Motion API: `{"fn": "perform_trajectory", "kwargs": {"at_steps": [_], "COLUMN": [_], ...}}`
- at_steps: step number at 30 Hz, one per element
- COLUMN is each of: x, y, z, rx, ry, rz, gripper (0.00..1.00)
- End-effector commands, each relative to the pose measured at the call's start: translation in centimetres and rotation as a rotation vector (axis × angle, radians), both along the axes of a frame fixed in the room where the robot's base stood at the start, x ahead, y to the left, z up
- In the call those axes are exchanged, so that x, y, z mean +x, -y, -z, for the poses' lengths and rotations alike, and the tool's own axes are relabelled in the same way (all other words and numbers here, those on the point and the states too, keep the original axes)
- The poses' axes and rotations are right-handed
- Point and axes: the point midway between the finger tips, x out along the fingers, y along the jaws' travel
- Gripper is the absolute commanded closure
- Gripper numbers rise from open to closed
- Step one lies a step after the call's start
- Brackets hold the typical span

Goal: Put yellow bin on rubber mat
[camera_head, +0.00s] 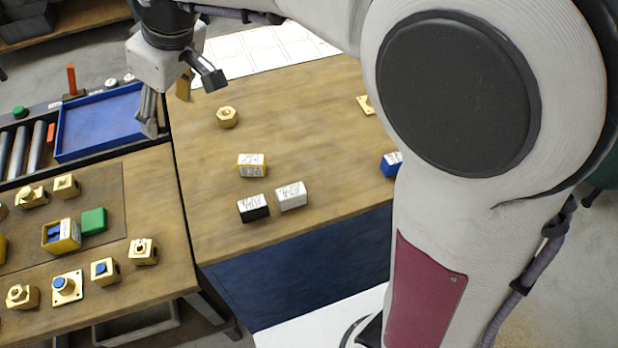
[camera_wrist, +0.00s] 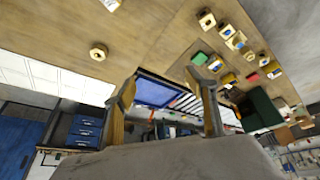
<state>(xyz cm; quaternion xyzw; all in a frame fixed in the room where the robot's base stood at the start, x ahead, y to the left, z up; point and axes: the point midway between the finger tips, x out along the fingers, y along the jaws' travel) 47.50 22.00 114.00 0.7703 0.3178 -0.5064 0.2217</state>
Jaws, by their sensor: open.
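A small yellow-sided box with a white labelled top (camera_head: 252,165), which looks like the yellow bin, sits on the middle wooden table. A white and yellow block at the top edge of the wrist view (camera_wrist: 111,4) may be the same bin. A darker brown rectangle (camera_head: 103,192) on the left table looks like the rubber mat; several brass parts, a green block (camera_head: 93,221) and a yellow open box with blue contents (camera_head: 61,237) stand on it. My gripper (camera_head: 167,112) is open and empty, above the table's left edge, up and left of the bin. Its spread fingers show in the wrist view (camera_wrist: 162,76).
A black box (camera_head: 253,209) and a white box (camera_head: 291,195) stand just in front of the bin. A brass nut (camera_head: 227,117) lies behind it, and a blue box (camera_head: 390,165) is to the right. A blue tray (camera_head: 98,125) is behind the left table. The middle table is otherwise mostly clear.

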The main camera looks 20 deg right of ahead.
Motion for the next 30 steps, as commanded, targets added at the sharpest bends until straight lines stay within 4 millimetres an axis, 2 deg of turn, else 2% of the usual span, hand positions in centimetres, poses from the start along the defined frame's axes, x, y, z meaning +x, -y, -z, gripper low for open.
{"fn": "perform_trajectory", "kwargs": {"at_steps": [3,14,23,30], "x": [-1.7,-7.3,-12.7,-17.0], "y": [2.8,10.1,15.0,18.3], "z": [-0.9,-2.1,-1.7,-0.5], "rx": [0.004,0.014,0.026,0.038], "ry": [0.006,0.022,0.039,0.055], "rz": [0.071,0.280,0.453,0.593], "gripper": [0.44,0.44,0.44,0.44]}}
